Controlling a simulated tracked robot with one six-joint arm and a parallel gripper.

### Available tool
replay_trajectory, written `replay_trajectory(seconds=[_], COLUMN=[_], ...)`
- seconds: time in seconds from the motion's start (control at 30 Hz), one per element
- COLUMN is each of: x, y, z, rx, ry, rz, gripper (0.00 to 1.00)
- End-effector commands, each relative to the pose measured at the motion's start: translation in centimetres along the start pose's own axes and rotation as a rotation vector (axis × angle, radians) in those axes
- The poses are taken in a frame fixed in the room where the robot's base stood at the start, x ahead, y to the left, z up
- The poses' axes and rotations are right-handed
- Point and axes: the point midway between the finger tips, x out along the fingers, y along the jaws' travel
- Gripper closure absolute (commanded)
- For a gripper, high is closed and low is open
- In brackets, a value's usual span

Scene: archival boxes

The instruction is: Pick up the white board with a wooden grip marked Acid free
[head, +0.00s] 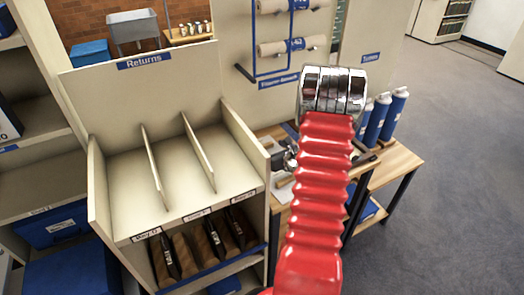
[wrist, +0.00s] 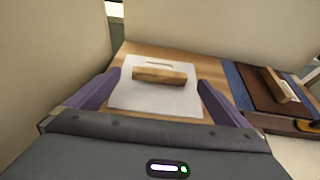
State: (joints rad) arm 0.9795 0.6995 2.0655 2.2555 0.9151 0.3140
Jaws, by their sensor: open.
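The white board (wrist: 150,97) lies flat on a wooden surface in the wrist view, with a wooden grip (wrist: 160,75) across its upper part. Any marking on it is too small to read. My gripper (wrist: 159,80) has its two purple fingers apart, one to each side of the board's image, with nothing held between them. Whether the fingers are at the board's height, I cannot tell. In the head view my gripper (head: 284,156) is over the wooden table beside the Returns unit, mostly hidden by my red arm, which also hides much of the table.
A dark brown board (wrist: 255,88) with a wooden grip lies to the right on blue. Pale walls stand close at left and behind. The Returns unit (head: 130,170) has empty upper bays and brown items below. Blue cylinders (head: 378,120) stand on the table (head: 400,162).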

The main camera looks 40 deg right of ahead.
Motion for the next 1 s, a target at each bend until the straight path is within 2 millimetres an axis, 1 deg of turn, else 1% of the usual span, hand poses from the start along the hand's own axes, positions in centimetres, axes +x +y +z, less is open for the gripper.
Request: replay_trajectory(seconds=[0.03,0.13,0.3,0.83,1.0], x=[0.8,2.2,3.4,3.5,3.5], y=[0.1,0.0,0.0,0.0,0.0], z=[0.1,0.1,0.1,0.2,0.2], rx=[-0.001,-0.001,-0.001,-0.001,-0.001], ry=[0.000,0.001,0.000,0.000,0.000], rz=[0.002,0.002,0.001,0.001,0.001], gripper=[0.00,0.00,0.00,0.00,0.11])
